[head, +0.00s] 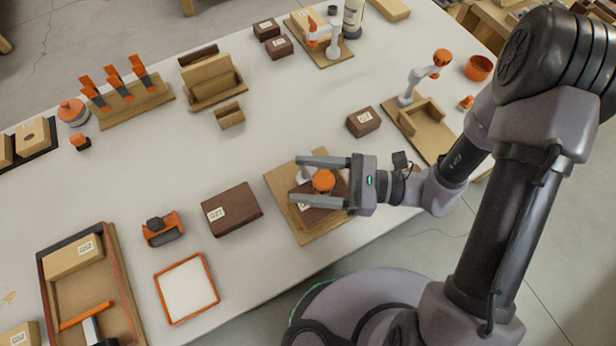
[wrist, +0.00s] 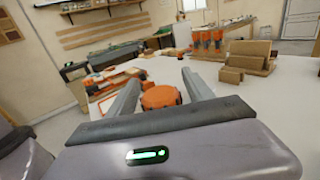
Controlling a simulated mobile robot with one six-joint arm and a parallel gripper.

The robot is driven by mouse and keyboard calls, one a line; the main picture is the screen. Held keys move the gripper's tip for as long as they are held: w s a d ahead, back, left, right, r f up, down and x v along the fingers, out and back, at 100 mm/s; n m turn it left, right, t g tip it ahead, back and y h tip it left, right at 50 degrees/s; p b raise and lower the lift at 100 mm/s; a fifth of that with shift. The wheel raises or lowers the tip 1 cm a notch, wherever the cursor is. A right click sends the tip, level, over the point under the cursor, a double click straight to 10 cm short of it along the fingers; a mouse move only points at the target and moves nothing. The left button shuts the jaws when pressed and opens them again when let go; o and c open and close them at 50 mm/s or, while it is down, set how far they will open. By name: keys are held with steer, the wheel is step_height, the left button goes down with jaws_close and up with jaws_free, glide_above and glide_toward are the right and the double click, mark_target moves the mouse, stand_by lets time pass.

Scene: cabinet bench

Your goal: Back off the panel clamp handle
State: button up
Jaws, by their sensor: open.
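The panel clamp appears to be the fixture on a light wooden board (head: 283,222), with an orange round handle (head: 323,181) above a dark brown block (head: 313,213). My gripper (head: 297,179) is open, its two grey fingers on either side of the orange handle. In the wrist view the orange knob (wrist: 160,97) shows between the two fingers (wrist: 158,82), with a gap on each side. I cannot tell whether a finger touches it. The clamp's lower parts are mostly hidden by my fingers and the handle.
A brown block (head: 232,209) lies left of the board, with an orange-framed tray (head: 187,289) in front. A small brown block (head: 363,122) and another clamp fixture (head: 425,134) stand behind and to the right. The bench middle (head: 290,110) is clear.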

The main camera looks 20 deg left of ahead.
jaws_close()
steer(key=shift+s+n+g+h+p, duration=0.25)
steer(key=shift+n+g+h, duration=0.25)
steer(key=shift+n+g, duration=0.45)
jaws_free()
steer(key=shift+w+d+m, duration=0.1)
steer(key=shift+m, duration=0.15)
steer(key=p+v, duration=0.4)
steer(key=v, duration=1.3)
steer(key=shift+w+d, duration=0.1)
steer(key=shift+w, duration=0.05)
